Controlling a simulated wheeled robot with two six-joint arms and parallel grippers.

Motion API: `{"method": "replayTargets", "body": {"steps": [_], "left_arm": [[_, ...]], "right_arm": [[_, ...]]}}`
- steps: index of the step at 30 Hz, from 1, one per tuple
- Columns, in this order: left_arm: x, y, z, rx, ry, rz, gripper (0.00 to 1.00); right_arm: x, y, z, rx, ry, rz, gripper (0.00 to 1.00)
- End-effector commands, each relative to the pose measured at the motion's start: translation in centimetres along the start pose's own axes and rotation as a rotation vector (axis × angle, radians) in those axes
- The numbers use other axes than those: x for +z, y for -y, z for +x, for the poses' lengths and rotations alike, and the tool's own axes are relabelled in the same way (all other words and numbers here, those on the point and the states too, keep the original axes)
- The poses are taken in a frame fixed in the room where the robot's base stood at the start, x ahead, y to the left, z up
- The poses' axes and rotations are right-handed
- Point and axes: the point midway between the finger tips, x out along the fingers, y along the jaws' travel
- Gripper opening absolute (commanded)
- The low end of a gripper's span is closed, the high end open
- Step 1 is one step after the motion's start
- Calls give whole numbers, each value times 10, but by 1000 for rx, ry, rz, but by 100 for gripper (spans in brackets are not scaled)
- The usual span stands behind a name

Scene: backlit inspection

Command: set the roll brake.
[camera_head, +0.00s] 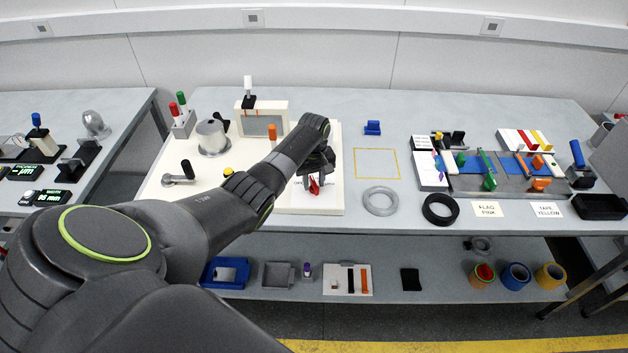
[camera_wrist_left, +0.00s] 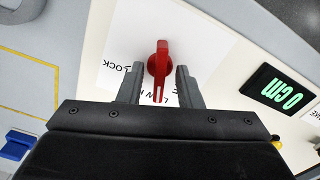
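A red rotary knob (camera_wrist_left: 159,68) with a pointer handle sits on a white label plate (camera_wrist_left: 205,38) in the left wrist view. Upside-down lettering is on the plate; "LOCK" reads on the left, and the rest is partly covered by my fingers. The handle's white-marked end points down toward my gripper. My left gripper (camera_wrist_left: 158,88) is open, one finger on each side of the handle, with a gap on both sides. In the head view the red knob (camera_head: 314,187) shows under my left gripper (camera_head: 317,178), at the white board's right part. My right gripper is not in view.
The white board (camera_head: 334,150) also carries a metal cylinder (camera_head: 211,138), a black-handled crank (camera_head: 180,174) and an orange peg (camera_head: 272,132). A grey ring (camera_head: 381,201) and a blue block (camera_head: 372,128) lie to the right.

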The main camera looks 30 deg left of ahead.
Motion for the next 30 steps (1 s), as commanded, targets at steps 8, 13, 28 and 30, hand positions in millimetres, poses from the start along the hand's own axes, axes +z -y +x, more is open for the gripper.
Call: {"method": "replayTargets", "body": {"steps": [8, 13, 28, 30], "left_arm": [[0, 0, 1, 0, 0, 0, 30], [0, 0, 1, 0, 0, 0, 8], [0, 0, 0, 0, 1, 50, 0], [0, 0, -1, 0, 1, 83, 0]], "right_arm": [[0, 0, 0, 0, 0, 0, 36], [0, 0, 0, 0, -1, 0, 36], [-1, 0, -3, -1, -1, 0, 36], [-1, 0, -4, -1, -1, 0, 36]]}}
